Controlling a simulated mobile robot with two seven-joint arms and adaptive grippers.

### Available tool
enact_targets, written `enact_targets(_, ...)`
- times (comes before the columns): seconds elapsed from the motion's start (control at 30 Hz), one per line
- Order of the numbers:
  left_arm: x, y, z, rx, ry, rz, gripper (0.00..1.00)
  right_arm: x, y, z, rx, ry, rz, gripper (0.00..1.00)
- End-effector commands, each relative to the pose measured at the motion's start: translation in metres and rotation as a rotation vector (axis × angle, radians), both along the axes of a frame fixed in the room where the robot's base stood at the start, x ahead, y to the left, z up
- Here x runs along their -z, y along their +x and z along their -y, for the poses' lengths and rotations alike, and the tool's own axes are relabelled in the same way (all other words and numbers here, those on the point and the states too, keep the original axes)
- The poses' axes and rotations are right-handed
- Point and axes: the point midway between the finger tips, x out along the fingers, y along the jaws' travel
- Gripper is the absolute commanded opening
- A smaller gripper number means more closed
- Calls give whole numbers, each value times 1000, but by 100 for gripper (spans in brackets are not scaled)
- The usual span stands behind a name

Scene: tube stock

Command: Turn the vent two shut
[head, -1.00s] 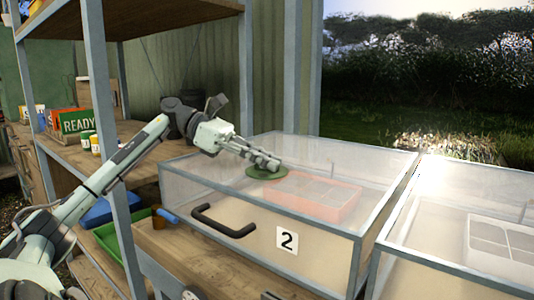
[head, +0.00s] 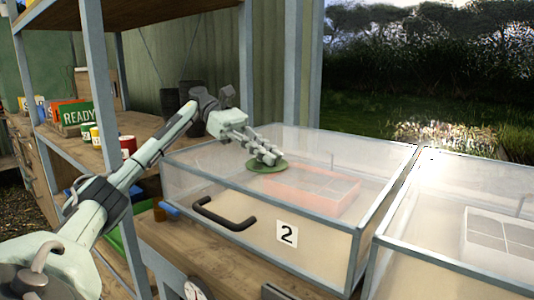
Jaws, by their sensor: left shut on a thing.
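The clear propagator box marked 2 (head: 287,234) stands on the bench with its lid down. Its vent, a green disc (head: 258,168), lies on the lid towards the back left. My left gripper (head: 272,158) reaches down onto the disc from the upper left, its fingers shut on a part of the vent. The fingers hide that part, so the disc's turn angle cannot be told. My right gripper is not in view.
A black handle (head: 224,214) sticks out from the box front. A second clear box (head: 460,215) stands close on the right. A shelf post (head: 110,130) rises beside my left arm.

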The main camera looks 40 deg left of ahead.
Motion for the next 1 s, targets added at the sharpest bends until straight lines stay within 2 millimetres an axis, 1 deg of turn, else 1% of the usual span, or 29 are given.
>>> enact_targets(0.33, 2, -1, 0, 5, 3, -4, 0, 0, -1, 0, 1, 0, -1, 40)
enact_targets(0.37, 2, -1, 0, 5, 3, -4, 14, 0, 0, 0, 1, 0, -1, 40)
enact_targets(0.5, 2, 0, 0, 4, 2, -3, 31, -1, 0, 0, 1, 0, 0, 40)
enact_targets(0.83, -2, 0, 0, 3, 1, -1, 31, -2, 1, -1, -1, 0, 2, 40)
enact_targets(0.93, -12, 0, 0, 2, 0, 2, 31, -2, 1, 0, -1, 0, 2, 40)
enact_targets(1.0, -24, 0, 1, 2, 0, 5, 31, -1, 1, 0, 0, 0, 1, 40)
